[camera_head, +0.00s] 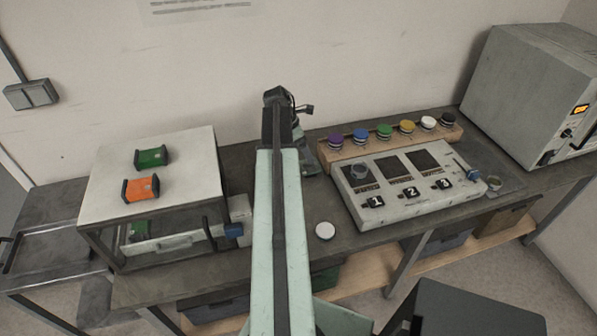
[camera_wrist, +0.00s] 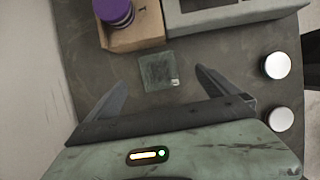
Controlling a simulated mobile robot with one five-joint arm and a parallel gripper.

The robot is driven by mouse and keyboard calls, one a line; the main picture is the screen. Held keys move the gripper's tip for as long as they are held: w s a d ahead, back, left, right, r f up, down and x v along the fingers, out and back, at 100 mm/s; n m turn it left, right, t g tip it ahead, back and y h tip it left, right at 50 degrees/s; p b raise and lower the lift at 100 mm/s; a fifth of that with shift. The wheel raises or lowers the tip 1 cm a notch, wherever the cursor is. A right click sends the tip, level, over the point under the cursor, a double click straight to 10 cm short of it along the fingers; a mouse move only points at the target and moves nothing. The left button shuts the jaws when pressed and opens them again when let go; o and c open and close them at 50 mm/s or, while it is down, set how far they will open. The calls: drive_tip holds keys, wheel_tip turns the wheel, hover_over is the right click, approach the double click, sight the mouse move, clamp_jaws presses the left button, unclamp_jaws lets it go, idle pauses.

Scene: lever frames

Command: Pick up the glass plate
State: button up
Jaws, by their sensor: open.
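The glass plate (camera_wrist: 157,71) is a small, dark greenish, see-through square with a pale mark at its lower right corner. In the wrist view it lies flat on the grey bench top, just in front of the wooden rack. My gripper (camera_wrist: 160,82) is open and empty. Its two fingers point toward the plate, one at either side in the picture; I cannot tell the height between them. In the head view my gripper (camera_head: 306,162) is partly hidden behind my arm, and I cannot make out the plate there.
A wooden rack (camera_head: 340,152) with several coloured knobs stands behind a numbered panel (camera_head: 418,205), close to the plate. White round caps (camera_wrist: 276,66) lie to the right in the wrist view. A white-topped stand (camera_head: 190,185) with green and orange blocks is left; a grey oven-like box (camera_head: 515,90) is right.

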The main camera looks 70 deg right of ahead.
sight(307, 166)
drive_tip(key=shift+w+f, duration=0.45)
drive_tip(key=shift+f, duration=0.05)
drive_tip(key=shift+w, duration=0.25)
drive_tip(key=b+x, duration=0.8)
drive_tip(key=shift+a, duration=0.2)
drive_tip(key=shift+r, duration=0.15)
drive_tip(key=shift+c, duration=0.4)
drive_tip(key=c, duration=1.5)
